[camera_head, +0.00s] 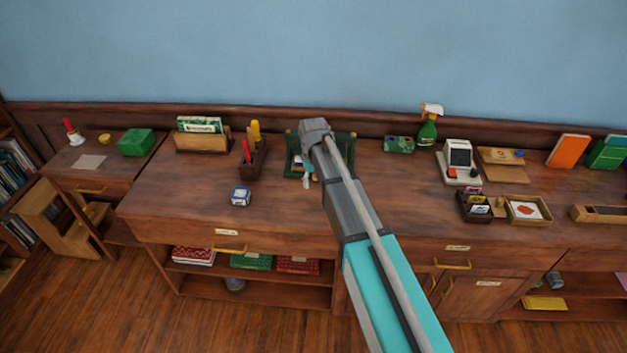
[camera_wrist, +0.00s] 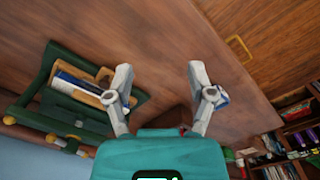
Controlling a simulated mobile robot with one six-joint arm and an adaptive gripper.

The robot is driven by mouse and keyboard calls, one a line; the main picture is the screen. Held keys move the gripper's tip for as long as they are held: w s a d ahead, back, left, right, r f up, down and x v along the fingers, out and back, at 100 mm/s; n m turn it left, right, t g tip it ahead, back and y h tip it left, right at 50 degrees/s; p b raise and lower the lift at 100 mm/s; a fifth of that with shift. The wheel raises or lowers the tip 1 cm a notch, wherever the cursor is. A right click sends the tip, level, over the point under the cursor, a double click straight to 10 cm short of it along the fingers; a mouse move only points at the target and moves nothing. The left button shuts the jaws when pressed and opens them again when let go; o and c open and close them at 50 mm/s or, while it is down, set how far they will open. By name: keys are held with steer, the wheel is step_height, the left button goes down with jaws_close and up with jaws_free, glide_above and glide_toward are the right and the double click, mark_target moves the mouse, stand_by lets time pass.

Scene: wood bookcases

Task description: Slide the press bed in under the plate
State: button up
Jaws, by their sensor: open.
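The press is a green frame (camera_wrist: 45,85) with brass knobs. It stands at the left of the wrist view. A tan board (camera_wrist: 104,74) and a blue-and-white flat piece (camera_wrist: 76,82) lie inside it. I cannot tell surely which part is the bed and which the plate. In the head view the press (camera_head: 291,140) stands at the back of the desk, partly hidden by my arm. My gripper (camera_wrist: 160,70) is open, with nothing seen between its fingertips. Its left finger in the wrist view is close beside the board; contact cannot be told.
A wooden card holder (camera_head: 202,142) is farther left. A green box (camera_head: 398,144) is to the right. The desk front between these is clear.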

steer(key=s+d+f+m+b, duration=0.4)
steer(key=s+d+f+b, duration=0.3)
steer(key=d, duration=0.5)
steer(key=shift+s+f+b, duration=0.3)
steer(key=shift+s+b, duration=0.2)
steer(key=shift+s, duration=0.6)
steer(key=s+d+m, duration=0.4)
steer(key=s+d, duration=0.5)
steer(key=s, duration=0.3)
steer(key=shift+d+m, duration=0.25)
steer(key=shift+m, duration=0.05)
steer(key=shift+c, duration=0.9)
steer(key=shift+a, duration=0.15)
